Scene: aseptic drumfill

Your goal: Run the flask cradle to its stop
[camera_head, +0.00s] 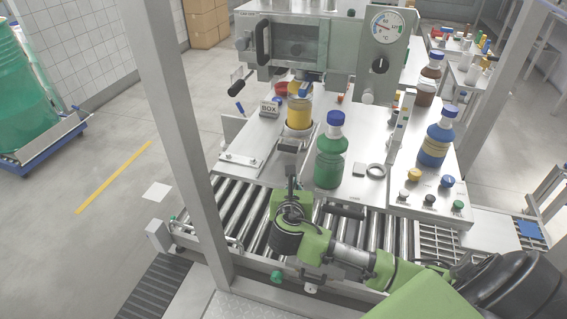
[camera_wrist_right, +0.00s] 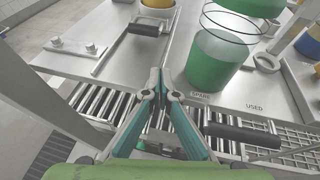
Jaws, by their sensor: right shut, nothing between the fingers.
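An amber-yellow flask (camera_head: 299,110) stands upright on the steel worktop, in what looks like the flask cradle (camera_head: 297,131). A dark handle (camera_head: 288,146) sits at the cradle's near side. The handle also shows near the top of the right wrist view (camera_wrist_right: 147,28), with only the yellow base of the flask (camera_wrist_right: 158,3) above it. My right gripper (camera_head: 291,172) is shut and empty, just in front of the worktop's near edge and apart from the handle. Its fingertips meet in the right wrist view (camera_wrist_right: 160,80). My left gripper is out of view.
A green bottle (camera_head: 330,163) with a blue cap stands right of the handle, by a "SPARE" label. An empty ring (camera_head: 376,170) and a blue bottle (camera_head: 434,145) are farther right. Rollers (camera_head: 240,215) run below the near edge. A cabinet with a dial (camera_head: 388,28) stands behind.

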